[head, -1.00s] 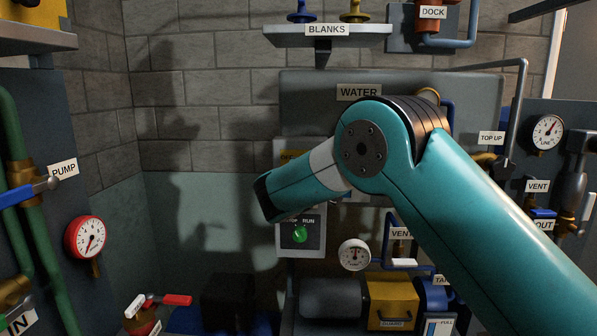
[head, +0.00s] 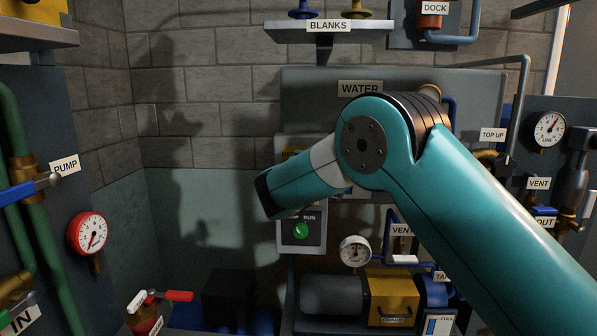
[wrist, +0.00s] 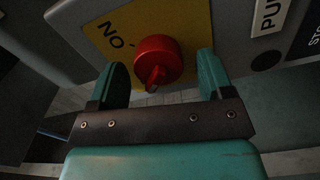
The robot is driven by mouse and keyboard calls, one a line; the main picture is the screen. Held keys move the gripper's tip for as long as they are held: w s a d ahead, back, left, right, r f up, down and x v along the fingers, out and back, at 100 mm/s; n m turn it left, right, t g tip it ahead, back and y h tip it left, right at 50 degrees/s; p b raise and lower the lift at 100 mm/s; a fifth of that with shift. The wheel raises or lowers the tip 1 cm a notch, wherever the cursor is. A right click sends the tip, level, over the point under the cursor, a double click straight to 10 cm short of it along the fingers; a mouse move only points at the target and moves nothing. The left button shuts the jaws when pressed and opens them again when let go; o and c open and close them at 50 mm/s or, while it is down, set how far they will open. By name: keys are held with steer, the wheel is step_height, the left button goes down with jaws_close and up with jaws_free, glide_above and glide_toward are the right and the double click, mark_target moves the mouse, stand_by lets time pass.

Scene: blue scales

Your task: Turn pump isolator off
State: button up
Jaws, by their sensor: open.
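The pump isolator is a red rotary knob (wrist: 157,62) on a yellow plate (wrist: 190,22) in the wrist view. My gripper (wrist: 161,72) is open in the wrist view, with one teal finger on each side of the knob. The fingers look apart from the knob, and whether they reach its depth is hard to tell. In the head view my arm hides the knob and my fingers. Only a bit of the yellow plate (head: 290,152) shows above the arm on the grey box (head: 287,240).
Below the arm, a green knob (head: 301,231) sits on the same box under "STOP RUN". A small gauge (head: 355,252) and the motor with its yellow guard (head: 392,297) are lower. A red-handled valve (head: 178,296) stands at lower left. The wall left of the box is clear.

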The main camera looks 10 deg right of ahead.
steer(key=b+v, duration=0.6)
steer(key=v, duration=1.1)
steer(key=shift+s+b, duration=0.2)
steer(key=shift+b, duration=0.15)
steer(key=s+d+f+m+g+y, duration=0.4)
steer(key=s+f+m+g+y, duration=0.1)
steer(key=s+f+g, duration=0.45)
steer(key=s+a+g+y, duration=0.1)
steer(key=s+g, duration=0.3)
steer(key=s, duration=0.7)
steer(key=s+a+f+g+y, duration=0.1)
steer(key=s+g+y, duration=0.2)
steer(key=s, duration=0.9)
steer(key=shift+s+a+f+g+y, duration=0.15)
steer(key=shift+a+f+g+y, duration=0.2)
steer(key=shift+a+y, duration=0.05)
